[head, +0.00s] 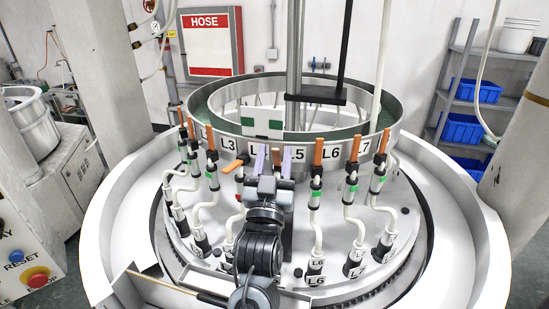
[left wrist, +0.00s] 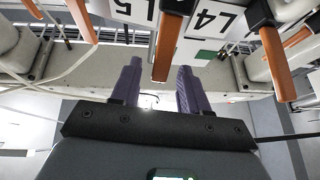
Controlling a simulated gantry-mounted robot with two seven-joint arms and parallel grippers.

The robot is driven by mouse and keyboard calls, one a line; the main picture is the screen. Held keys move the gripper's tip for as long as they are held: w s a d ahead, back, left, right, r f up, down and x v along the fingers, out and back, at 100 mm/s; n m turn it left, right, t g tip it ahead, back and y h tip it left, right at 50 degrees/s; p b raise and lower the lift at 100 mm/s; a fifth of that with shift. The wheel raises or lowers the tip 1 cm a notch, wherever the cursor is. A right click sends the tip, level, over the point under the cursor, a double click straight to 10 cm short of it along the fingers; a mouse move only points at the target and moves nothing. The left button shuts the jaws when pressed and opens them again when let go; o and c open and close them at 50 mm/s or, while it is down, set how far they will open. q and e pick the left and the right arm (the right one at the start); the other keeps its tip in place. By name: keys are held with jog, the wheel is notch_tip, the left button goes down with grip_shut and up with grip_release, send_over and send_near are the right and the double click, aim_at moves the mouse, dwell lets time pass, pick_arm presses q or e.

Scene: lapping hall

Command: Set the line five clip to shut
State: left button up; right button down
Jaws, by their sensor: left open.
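The line five clip has an orange handle (head: 276,158) that points up, beside the L5 label (head: 295,153) on the ring. My left gripper (head: 272,158) is open, with its purple fingers either side of that handle. In the left wrist view, the handle (left wrist: 166,48) shows between the fingertips of the left gripper (left wrist: 158,78), with visible gaps. The L5 label (left wrist: 150,10) is left of it there and the L4 label (left wrist: 206,20) right. The clip's lower body is hidden behind my gripper in the head view. My right gripper is not in view.
A neighbouring clip has its orange handle (head: 235,164) turned sideways to the left, close to my gripper. The L6 clip handle (head: 318,151) and others to the right stand upright, with green bands below. White hoses (head: 318,228) run down to the round white deck.

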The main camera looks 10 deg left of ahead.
pick_arm(q)
jog(key=b+v, duration=0.1)
jog(key=v, duration=0.9)
jog(key=shift+s+f+b, duration=0.2)
jog(key=shift+s+b, duration=0.1)
jog(key=shift+s, duration=0.05)
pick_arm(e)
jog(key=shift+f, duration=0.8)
